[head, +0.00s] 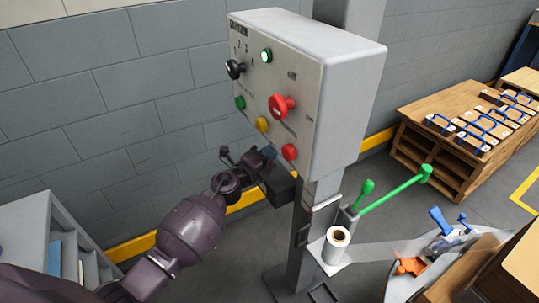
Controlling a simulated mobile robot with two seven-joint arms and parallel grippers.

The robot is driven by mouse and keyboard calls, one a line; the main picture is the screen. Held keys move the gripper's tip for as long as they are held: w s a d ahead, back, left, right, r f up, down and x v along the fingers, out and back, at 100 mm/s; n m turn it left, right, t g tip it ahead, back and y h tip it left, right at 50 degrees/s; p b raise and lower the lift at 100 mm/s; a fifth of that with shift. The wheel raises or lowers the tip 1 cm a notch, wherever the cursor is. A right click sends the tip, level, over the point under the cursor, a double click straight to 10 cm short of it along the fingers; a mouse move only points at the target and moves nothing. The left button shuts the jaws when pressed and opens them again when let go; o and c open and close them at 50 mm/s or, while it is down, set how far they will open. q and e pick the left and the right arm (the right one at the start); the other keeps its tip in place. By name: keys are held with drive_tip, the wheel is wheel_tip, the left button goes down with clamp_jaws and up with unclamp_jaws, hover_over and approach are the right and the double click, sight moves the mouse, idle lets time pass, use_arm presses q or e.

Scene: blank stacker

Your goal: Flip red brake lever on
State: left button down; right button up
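No lever that is clearly red shows in the head view. The grey control box (335,90) carries a large red mushroom knob (281,105) and a smaller red button (289,152) near its lower edge. My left gripper (270,168) is dark and just below the lower edge of the box, near its grey post. Its fingers are small and dark here, so I cannot tell whether they are open or touch anything. My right gripper is not in view.
The box also has a black selector (235,69), a lit green button (266,55), a green button (240,102) and a yellow one (262,124). Green-handled levers (395,190) and a white roll (338,237) are right of the post. A wooden bench (440,150) stands behind.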

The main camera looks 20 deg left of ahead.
use_arm(q)
drive_tip(key=w+a+r+n+g+p, duration=0.1)
drive_tip(key=w+a+n+g+p, duration=0.1)
drive_tip(key=w+a+n+p, duration=0.3)
drive_tip(key=shift+a+n+y+p, duration=0.3)
drive_tip(key=shift+a+n+p, duration=0.3)
drive_tip(key=shift+n+p, duration=0.55)
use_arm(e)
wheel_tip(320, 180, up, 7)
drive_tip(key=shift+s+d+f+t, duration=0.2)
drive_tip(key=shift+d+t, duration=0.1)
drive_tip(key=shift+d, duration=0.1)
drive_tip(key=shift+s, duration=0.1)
